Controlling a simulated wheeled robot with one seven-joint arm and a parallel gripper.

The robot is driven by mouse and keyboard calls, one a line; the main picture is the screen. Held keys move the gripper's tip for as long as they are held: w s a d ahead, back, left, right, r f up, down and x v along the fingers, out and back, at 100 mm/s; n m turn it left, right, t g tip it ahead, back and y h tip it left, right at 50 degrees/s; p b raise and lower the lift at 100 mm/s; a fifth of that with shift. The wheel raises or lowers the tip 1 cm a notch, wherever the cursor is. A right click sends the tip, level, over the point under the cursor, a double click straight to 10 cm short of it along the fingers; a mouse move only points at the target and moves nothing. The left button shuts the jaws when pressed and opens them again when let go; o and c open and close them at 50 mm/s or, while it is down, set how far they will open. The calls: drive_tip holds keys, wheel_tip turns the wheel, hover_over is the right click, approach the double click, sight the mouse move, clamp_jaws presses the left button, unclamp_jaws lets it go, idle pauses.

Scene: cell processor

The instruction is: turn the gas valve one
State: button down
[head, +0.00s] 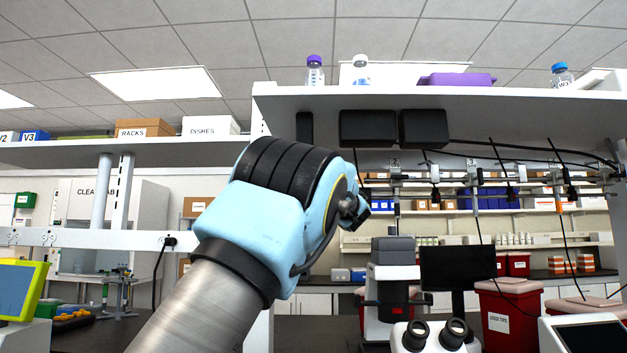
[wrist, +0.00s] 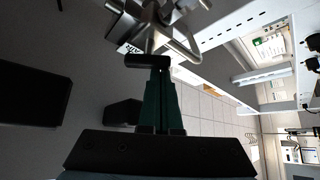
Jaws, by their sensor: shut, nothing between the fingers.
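A metal gas valve (wrist: 157,32) with a bent loop handle shows at the top of the wrist view, fixed to the grey shelf underside. A small label is beside it, too small to read surely. My gripper (wrist: 157,72) has dark green fingers, shut and empty, pointing at the valve. A black bar-shaped piece lies across the fingertips, right below the valve; I cannot tell whether they touch it. Other labelled valves (head: 472,168) hang under the shelf to the right.
The shelf (head: 300,97) overhead carries bottles (head: 361,72) and a purple box (head: 457,79). Black boxes (head: 367,128) are fixed to its underside. Black cables hang at the right. A microscope (head: 437,335) and a monitor (head: 457,266) stand below.

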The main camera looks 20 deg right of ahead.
drive_tip(key=b+v, duration=0.5)
drive_tip(key=v, duration=0.5)
drive_tip(key=shift+s, duration=0.3)
